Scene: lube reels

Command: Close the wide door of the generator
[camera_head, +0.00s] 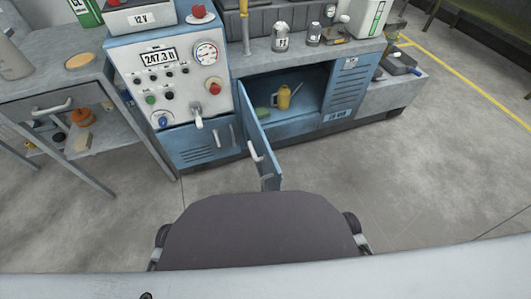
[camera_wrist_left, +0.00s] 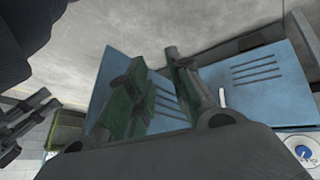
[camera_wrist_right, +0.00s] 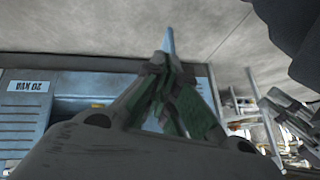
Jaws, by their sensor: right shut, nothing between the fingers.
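The wide blue door (camera_head: 262,145) of the generator (camera_head: 285,92) stands swung out toward me, with a pale handle on its left face. The compartment behind it is open. Neither gripper shows in the head view. In the left wrist view my left gripper (camera_wrist_left: 156,58) has its fingers apart and nothing visible between them; the blue door (camera_wrist_left: 112,72) and a louvred blue panel (camera_wrist_left: 262,80) with a white handle lie beyond. In the right wrist view my right gripper (camera_wrist_right: 165,62) has its fingertips together and empty. A thin blue strip (camera_wrist_right: 169,42), seemingly the door's edge, shows just past the tips; contact cannot be told.
A yellow can (camera_head: 284,97) and a green item (camera_head: 262,113) stand inside the compartment. The control panel (camera_head: 170,85) is left of the opening. A grey shelved table (camera_head: 60,75) stands further left. The floor (camera_head: 400,180) right of the door is clear.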

